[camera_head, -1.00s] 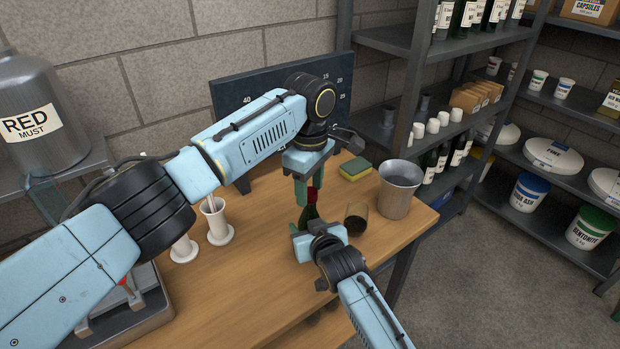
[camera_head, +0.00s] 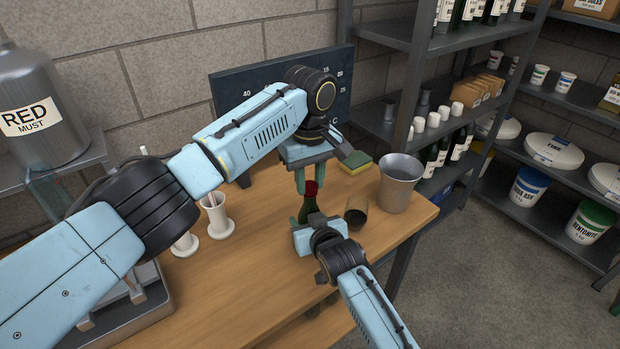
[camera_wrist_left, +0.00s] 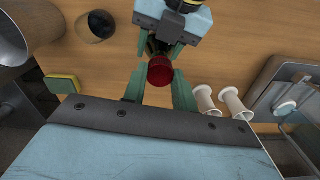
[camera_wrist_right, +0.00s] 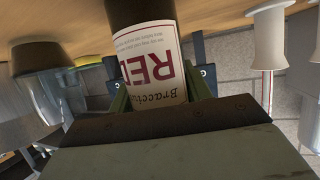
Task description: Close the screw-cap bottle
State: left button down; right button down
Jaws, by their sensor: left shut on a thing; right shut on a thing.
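The dark green bottle (camera_head: 308,211) stands upright at the right end of the wooden table. My right gripper (camera_head: 307,228) is shut on its body; the right wrist view shows its white "RED" label (camera_wrist_right: 146,62) between the fingers. The red screw cap (camera_head: 311,186) is at the top of the bottle's neck and shows as a dark red disc in the left wrist view (camera_wrist_left: 159,71). My left gripper (camera_head: 308,180) points down from above, shut on the cap with a finger on either side. The thread under the cap is hidden.
A dark glass (camera_head: 356,213) stands close right of the bottle, with a metal bucket (camera_head: 399,184) beyond it. A yellow-green sponge (camera_head: 357,163) lies behind. White holders (camera_head: 220,226) stand to the left. The table's front middle is clear.

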pick_arm(q)
jog(key=m, duration=0.5)
jog(key=shift+m, duration=0.3)
jog(key=m, duration=1)
jog(key=shift+m, duration=0.3)
jog(key=m, duration=0.3)
jog(key=shift+m, duration=0.3)
jog(key=m, duration=0.4)
jog(key=shift+f+m, duration=0.1)
jog(key=shift+m, duration=0.3)
jog(key=c, duration=1)
grip_release()
jog(key=shift+c, duration=0.2)
